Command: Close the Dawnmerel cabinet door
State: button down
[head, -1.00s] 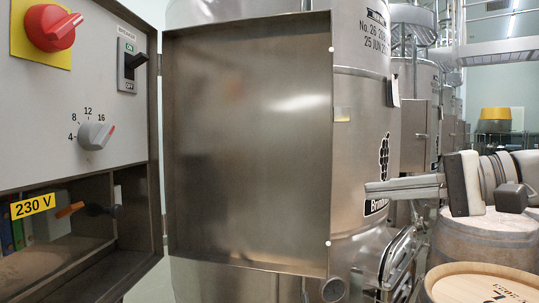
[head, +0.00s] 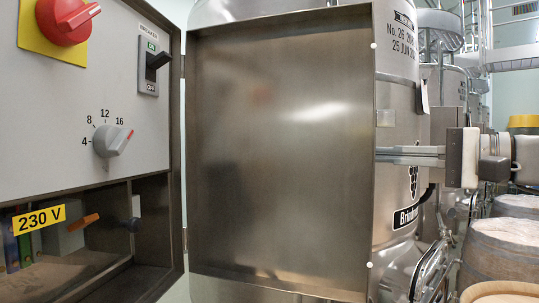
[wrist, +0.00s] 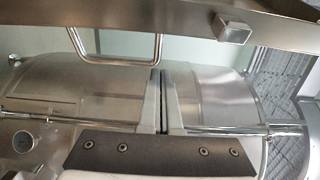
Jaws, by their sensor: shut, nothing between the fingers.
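The cabinet (head: 150,100) stands at the left with its front open. Its steel door (head: 280,150) hangs wide open from hinges at the cabinet's right edge, inner face towards me. My gripper (head: 378,155) is at the right, its shut, empty fingers pointing left at the door's free edge. The fingertips meet that edge in the picture; I cannot tell whether they touch it or reach behind it. The wrist view shows the fingers (wrist: 160,75) side by side, below a metal band (wrist: 165,18) with a square block, probably the door's edge.
Inside the cabinet are a red rotary switch (head: 68,18), a breaker (head: 150,60), a dial (head: 112,141) and a 230 V label (head: 39,217). A steel vat (head: 398,110) stands close behind the door. Wooden barrels (head: 500,250) stand at the lower right.

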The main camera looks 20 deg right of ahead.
jog(key=shift+s+a, duration=1.3)
jog(key=shift+a, duration=0.1)
jog(key=shift+f, duration=0.1)
